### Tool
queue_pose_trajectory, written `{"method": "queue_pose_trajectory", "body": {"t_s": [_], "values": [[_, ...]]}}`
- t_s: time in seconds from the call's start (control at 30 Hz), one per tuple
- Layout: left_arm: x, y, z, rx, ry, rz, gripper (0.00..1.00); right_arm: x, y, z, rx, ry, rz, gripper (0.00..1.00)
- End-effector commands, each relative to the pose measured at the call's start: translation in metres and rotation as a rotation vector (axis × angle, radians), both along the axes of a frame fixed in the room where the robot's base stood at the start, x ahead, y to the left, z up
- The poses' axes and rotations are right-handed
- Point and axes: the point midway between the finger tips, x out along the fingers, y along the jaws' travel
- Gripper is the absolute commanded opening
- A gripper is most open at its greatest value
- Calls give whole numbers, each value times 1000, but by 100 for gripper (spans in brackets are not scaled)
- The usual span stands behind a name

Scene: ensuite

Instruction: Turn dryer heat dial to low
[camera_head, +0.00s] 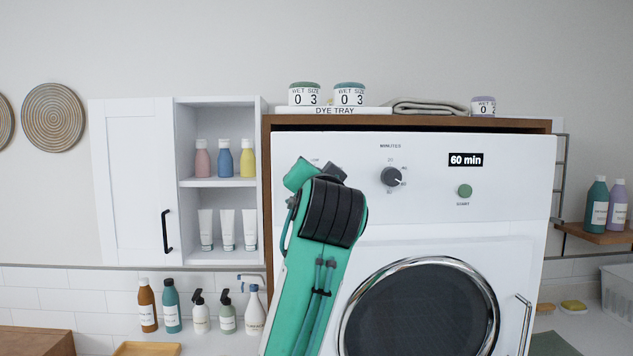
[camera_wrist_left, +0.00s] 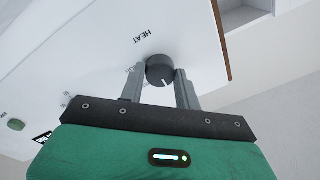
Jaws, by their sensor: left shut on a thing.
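The dryer (camera_head: 430,220) stands in the middle right of the head view, with a white front and a round dark door. Its heat dial is hidden behind my left arm in the head view. In the left wrist view the heat dial (camera_wrist_left: 160,70) is a dark round knob with a white pointer line, beside the printed word HEAT. My left gripper (camera_wrist_left: 162,82) is shut on this dial, one finger on each side. The wrist view is turned, so I cannot tell which setting the pointer marks. My right gripper is in neither view.
The minutes dial (camera_head: 391,177), a 60 min display (camera_head: 466,160) and a green start button (camera_head: 465,191) sit right of my arm. A white cabinet (camera_head: 133,180) stands close on the left. Jars, a dye tray (camera_head: 335,110) and a folded towel (camera_head: 428,106) lie on top.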

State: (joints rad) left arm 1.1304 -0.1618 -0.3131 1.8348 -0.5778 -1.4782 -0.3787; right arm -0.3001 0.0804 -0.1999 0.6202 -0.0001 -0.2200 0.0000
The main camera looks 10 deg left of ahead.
Motion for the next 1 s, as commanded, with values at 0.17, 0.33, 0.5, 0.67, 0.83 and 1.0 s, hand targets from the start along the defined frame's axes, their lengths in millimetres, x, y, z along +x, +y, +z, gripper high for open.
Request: {"method": "queue_pose_trajectory", "body": {"t_s": [0.17, 0.33, 0.5, 0.67, 0.83, 1.0], "values": [[1, 0, -3, -1, 6, -1, 55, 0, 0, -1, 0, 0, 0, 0], [0, 0, -2, 0, 3, 0, 55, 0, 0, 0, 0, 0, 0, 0], [-4, -2, -2, 0, 1, -1, 55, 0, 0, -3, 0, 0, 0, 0], [-25, -8, -5, -1, -3, -2, 55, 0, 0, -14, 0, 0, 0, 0], [-63, -20, -8, -1, -2, -4, 55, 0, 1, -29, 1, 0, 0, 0], [-98, -31, -10, -3, -1, -4, 55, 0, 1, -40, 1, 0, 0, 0]]}}
